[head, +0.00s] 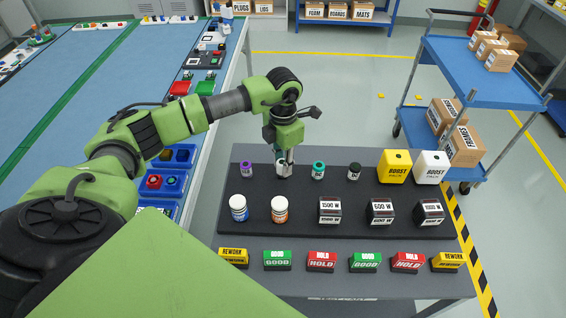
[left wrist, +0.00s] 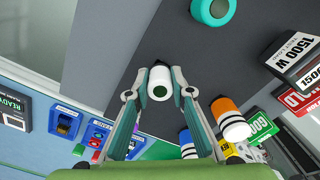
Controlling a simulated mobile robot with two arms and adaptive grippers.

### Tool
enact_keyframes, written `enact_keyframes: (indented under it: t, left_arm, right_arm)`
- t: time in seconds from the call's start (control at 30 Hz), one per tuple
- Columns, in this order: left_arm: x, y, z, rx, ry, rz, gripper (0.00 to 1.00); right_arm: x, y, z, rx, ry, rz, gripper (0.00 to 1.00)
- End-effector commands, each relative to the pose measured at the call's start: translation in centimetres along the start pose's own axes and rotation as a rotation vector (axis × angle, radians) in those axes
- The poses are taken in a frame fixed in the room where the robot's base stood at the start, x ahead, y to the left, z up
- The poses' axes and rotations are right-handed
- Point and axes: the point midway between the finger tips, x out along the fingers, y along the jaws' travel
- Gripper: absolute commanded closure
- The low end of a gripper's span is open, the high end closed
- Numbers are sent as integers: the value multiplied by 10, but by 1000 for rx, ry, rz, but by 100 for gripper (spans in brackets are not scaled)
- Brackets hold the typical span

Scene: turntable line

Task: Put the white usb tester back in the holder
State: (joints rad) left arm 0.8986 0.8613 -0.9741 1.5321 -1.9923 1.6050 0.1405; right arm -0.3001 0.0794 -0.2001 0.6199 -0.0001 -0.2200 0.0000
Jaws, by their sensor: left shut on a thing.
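My left gripper (head: 285,160) is over the dark raised board, in the back row of small round pieces. It is shut on a small white cylinder (head: 283,171), standing between a purple-topped and a teal-topped one. In the left wrist view the fingertips (left wrist: 160,88) press both sides of this white cylinder (left wrist: 160,76), which has a dark green centre on top. It appears upright; whether its base touches the board is hidden. I cannot tell from its look that it is a USB tester. No holder can be clearly identified. My right gripper is out of view.
Beside it stand a purple-topped piece (head: 246,169) and a teal one (head: 319,170). Two bottles (head: 279,210) and several wattage blocks (head: 381,211) fill the front row. Blue bins (head: 156,184) line the left bench. Rework, good and hold signs (head: 321,260) stand along the front.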

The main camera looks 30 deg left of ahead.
Motion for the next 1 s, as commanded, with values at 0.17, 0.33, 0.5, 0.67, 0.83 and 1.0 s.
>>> enact_keyframes:
  t: [0.17,0.33,0.5,0.67,0.83,1.0]
  left_arm:
    - [4,0,0,0,0,0,100]
    - [8,0,0,0,0,0,100]
    - [11,0,0,0,0,0,100]
    - [13,0,0,0,0,0,74]
    - [13,0,0,0,0,0,59]
    - [13,0,0,0,1,0,59]
  right_arm:
    - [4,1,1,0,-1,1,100]
    - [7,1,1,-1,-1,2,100]
    - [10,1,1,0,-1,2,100]
    - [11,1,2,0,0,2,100]
    - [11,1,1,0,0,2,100]
    - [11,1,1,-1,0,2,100]
